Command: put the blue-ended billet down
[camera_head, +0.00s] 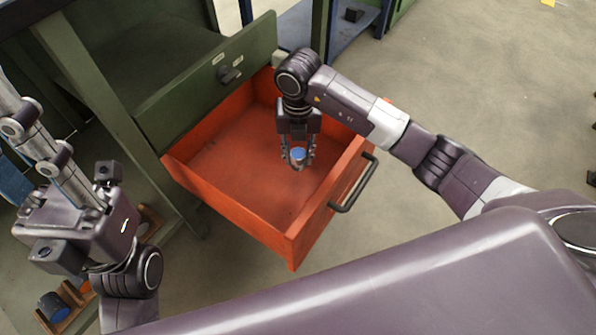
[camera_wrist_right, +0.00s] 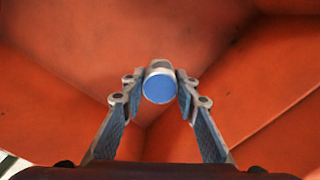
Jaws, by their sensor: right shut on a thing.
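The blue-ended billet (camera_head: 298,153) is a short metal cylinder with a blue end face. My right gripper (camera_head: 298,160) is shut on it, inside the outline of the open orange drawer (camera_head: 225,165). In the right wrist view the billet (camera_wrist_right: 159,86) sits between the two fingertips (camera_wrist_right: 159,84), its blue end facing the camera, with the orange drawer walls (camera_wrist_right: 60,70) behind it. I cannot tell whether the billet touches the drawer floor. My left arm is at the left of the head view; its fingers are not clearly seen.
The drawer has a dark handle (camera_head: 353,183) on its front and stands pulled out of a green cabinet (camera_head: 210,85). The visible drawer floor is otherwise empty. At lower left a wooden rack (camera_head: 72,297) holds another blue-ended piece (camera_head: 53,307). Open concrete floor lies at right.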

